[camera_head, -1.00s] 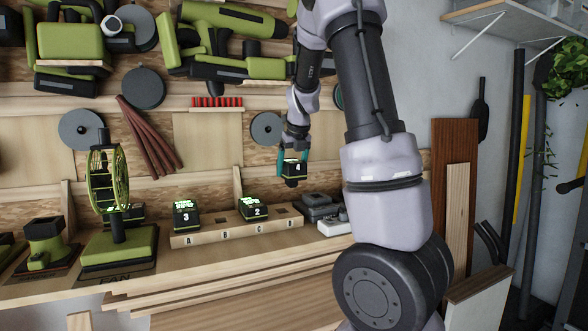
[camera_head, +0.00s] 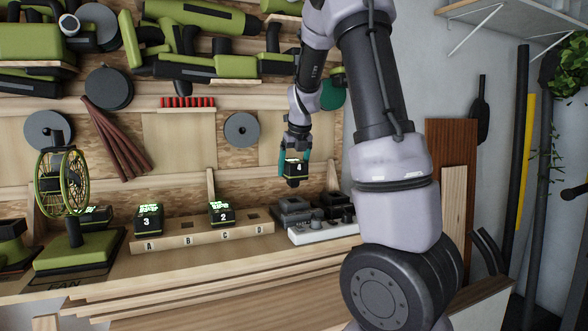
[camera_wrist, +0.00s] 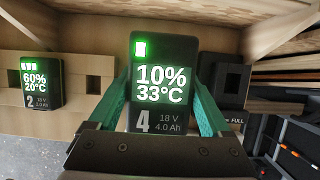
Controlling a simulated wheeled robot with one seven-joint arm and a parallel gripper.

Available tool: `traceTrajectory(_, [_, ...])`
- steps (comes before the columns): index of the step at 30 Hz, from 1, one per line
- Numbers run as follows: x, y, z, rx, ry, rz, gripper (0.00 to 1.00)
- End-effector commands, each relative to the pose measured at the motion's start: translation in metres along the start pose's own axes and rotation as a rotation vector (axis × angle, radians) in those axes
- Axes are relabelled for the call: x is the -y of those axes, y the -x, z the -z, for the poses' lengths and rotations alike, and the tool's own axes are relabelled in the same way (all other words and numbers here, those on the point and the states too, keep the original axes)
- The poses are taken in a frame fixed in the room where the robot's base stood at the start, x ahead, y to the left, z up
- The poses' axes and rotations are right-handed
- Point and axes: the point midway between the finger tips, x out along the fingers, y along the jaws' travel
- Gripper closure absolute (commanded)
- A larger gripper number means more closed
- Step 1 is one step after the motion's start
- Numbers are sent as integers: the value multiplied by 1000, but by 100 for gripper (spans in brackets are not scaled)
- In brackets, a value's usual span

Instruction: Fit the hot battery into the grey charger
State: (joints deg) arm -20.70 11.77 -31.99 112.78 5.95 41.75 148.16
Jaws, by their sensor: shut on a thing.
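My gripper (camera_head: 296,160) is shut on battery 4 (camera_head: 293,171), a black block held upright above the right end of the bench. In the wrist view battery 4 (camera_wrist: 163,75) reads 10% and 33°C, with a teal finger on each side. Dark grey charger-like units (camera_head: 293,209) stand below and near it, beside a light grey unit (camera_head: 322,231); I cannot tell which is the grey charger. A dark unit (camera_wrist: 224,80) shows right of the battery in the wrist view, partly hidden by a finger. Battery 4 looks apart from these units.
A wooden rack (camera_head: 190,240) marked A to D holds battery 3 (camera_head: 148,221) and battery 2 (camera_head: 221,213). Battery 2 (camera_wrist: 42,82) reads 60% and 20°C in the wrist view. A green fan (camera_head: 68,205) stands left. Tools hang on the back wall.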

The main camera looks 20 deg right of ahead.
Motion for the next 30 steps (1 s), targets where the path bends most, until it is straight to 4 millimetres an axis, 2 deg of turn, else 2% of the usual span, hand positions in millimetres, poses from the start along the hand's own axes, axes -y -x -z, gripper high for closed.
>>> traceTrajectory(18, [0,-32,13,1,0,0,100])
traceTrajectory(30, [0,-34,13,2,0,0,100])
